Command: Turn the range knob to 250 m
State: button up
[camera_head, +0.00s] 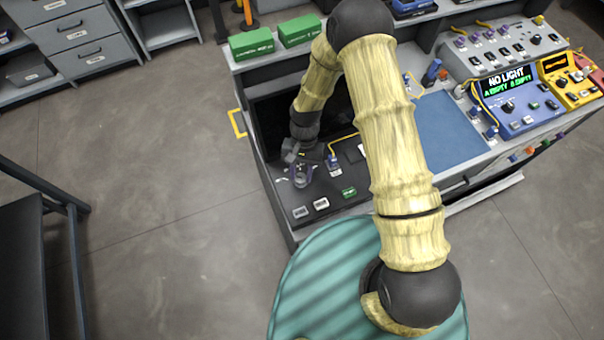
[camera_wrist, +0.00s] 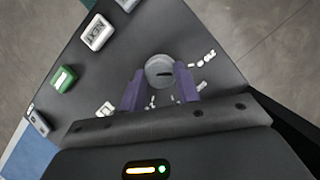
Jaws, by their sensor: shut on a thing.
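The range knob (camera_wrist: 160,70) is a round grey dial with a dark slot mark, set in a dark sloped panel (camera_wrist: 215,85). My gripper (camera_wrist: 160,82) has its two purple fingers on either side of the knob and is shut on it. Small white labels (camera_wrist: 206,58) ring the knob, too small and blurred to read surely. In the head view my gripper (camera_head: 301,172) is at the panel on the left end of the bench, and the knob (camera_head: 302,182) shows small between its fingers.
On the panel are a white button marked NEXT (camera_wrist: 95,32) and a green button (camera_wrist: 63,79). A yellow cable (camera_head: 342,139) runs nearby. A blue device (camera_head: 510,105) reading NO LIGHT stands at the right, past a blue mat (camera_head: 450,130). Green boxes (camera_head: 252,43) sit at the back.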

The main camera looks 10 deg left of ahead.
jog(key=shift+a+n+h+b, duration=0.1)
jog(key=shift+n+h+b, duration=0.2)
jog(key=shift+n, duration=0.6)
jog(key=o, duration=1)
jog(key=b+v, duration=0.3)
jog(key=v, duration=1.4)
jog(key=shift+a+r+b, duration=0.1)
jog(key=shift+r+b, duration=0.15)
jog(key=shift+b, duration=0.05)
